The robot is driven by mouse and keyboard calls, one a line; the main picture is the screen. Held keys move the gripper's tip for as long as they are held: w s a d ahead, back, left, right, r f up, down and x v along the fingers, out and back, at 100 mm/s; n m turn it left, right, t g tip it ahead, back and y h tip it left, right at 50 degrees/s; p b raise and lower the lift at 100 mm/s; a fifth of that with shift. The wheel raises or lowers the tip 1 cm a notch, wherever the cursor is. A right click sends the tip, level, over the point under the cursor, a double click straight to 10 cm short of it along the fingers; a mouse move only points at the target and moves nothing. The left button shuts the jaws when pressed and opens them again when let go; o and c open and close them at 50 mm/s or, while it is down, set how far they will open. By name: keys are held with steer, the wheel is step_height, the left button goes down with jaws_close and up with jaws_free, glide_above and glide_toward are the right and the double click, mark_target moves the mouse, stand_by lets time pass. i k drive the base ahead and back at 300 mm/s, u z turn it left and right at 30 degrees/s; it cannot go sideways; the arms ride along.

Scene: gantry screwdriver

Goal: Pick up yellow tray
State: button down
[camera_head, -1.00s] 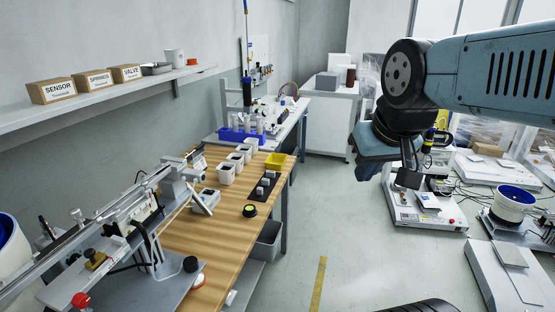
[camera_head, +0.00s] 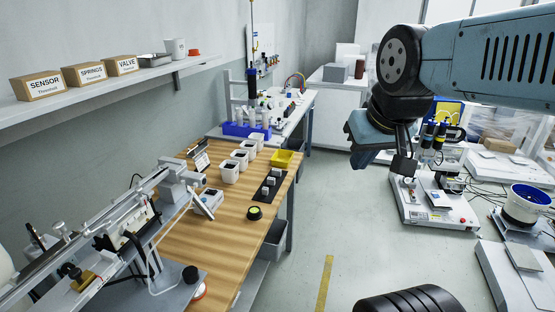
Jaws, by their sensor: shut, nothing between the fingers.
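The yellow tray (camera_head: 282,159) is a small open box on the far right part of the wooden workbench, near its right edge. My gripper (camera_head: 403,165) hangs from my blue arm at the right of the view, over the floor side and well apart from the tray. Its fingers are small and dark here and look closed, with nothing seen between them.
A blue rack (camera_head: 246,131) stands behind. Grey floor (camera_head: 350,220) lies open right of the bench.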

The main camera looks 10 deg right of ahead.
mark_target(282, 158)
steer(key=z, duration=0.5)
steer(key=k, duration=1.3)
steer(key=z, duration=0.8)
steer(key=i, duration=2.85)
steer(key=u, duration=1)
steer(key=i, duration=0.9)
steer(key=u, duration=0.85)
steer(key=i, duration=0.55)
steer(key=u, duration=0.4)
